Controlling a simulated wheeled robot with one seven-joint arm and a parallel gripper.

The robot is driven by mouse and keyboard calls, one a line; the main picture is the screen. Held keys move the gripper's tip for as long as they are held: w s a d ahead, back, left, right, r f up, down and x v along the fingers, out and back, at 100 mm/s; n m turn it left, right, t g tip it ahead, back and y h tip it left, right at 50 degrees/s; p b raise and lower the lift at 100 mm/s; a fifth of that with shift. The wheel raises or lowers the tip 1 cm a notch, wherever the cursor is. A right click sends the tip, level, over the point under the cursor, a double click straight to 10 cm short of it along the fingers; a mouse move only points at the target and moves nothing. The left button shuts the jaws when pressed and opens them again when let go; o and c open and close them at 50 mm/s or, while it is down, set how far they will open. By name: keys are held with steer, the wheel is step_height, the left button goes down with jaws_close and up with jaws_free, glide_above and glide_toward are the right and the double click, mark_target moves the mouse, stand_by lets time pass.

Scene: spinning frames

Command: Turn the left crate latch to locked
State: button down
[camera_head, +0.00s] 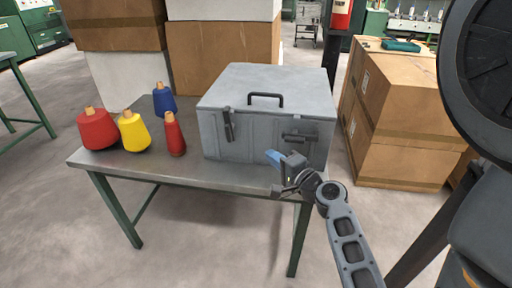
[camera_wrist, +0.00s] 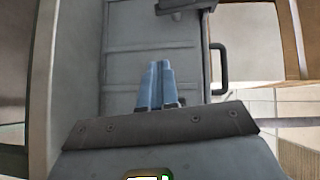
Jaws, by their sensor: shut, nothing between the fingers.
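The grey crate (camera_head: 250,145) stands on the table with its lid down. Its left latch (camera_head: 228,125) is a dark bar hanging upright below the lid edge. The right latch (camera_head: 300,136) lies roughly level. My gripper (camera_head: 272,155) is shut and empty in front of the crate's front face, right of the left latch and lower. In the wrist view, the blue fingertips (camera_wrist: 160,68) are together over the crate front (camera_wrist: 130,60), and the left latch (camera_wrist: 186,5) shows at the top edge, partly cut off. I cannot tell whether the fingertips touch the crate.
A black handle (camera_head: 265,97) is on the lid. Red, yellow and blue thread cones (camera_head: 133,133) stand left of the crate on the metal table (camera_head: 190,172). Cardboard boxes (camera_head: 405,110) are stacked at the right and behind. The space before the left latch is clear.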

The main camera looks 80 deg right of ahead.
mark_target(229, 126)
steer(key=w+d+f+p, duration=0.1)
steer(key=w+d, duration=0.4)
steer(key=w, duration=0.5)
steer(key=shift+w+d+f+p, duration=0.15)
steer(key=shift+w+p, duration=0.25)
steer(key=shift+p, duration=0.4)
